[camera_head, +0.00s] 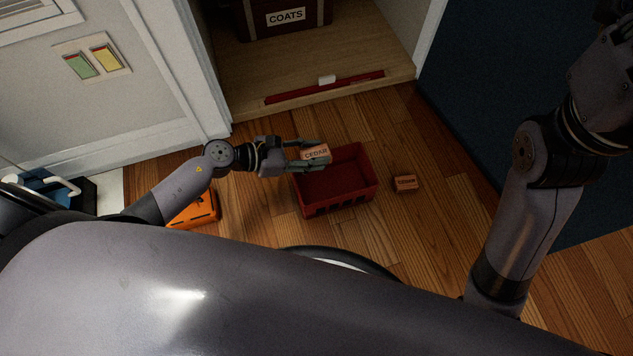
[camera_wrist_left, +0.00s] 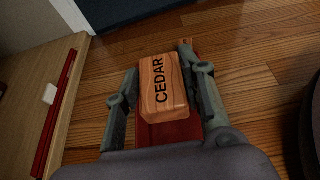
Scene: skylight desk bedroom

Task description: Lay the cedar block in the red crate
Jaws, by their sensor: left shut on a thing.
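My left gripper (camera_head: 312,158) is shut on a wooden block printed "CEDAR" (camera_head: 315,153). In the left wrist view the block (camera_wrist_left: 162,85) sits between the two fingers (camera_wrist_left: 160,88), its lettered face towards the camera. In the head view the block overlaps the far left part of the open red crate (camera_head: 340,204) on the floor. The visible inside of the crate is empty. In the left wrist view red crate wall (camera_wrist_left: 168,133) shows behind the block, which hides most of the crate. My right arm rises at the right; its fingers are not seen.
A second, similar lettered block (camera_head: 405,185) lies on the floor right of the crate. An orange box (camera_head: 198,211) is at the left. A closet floor (camera_head: 300,65) behind holds a red bar (camera_head: 345,84) and a "COATS" trunk (camera_head: 285,18). A dark blue panel (camera_head: 480,100) stands at the right.

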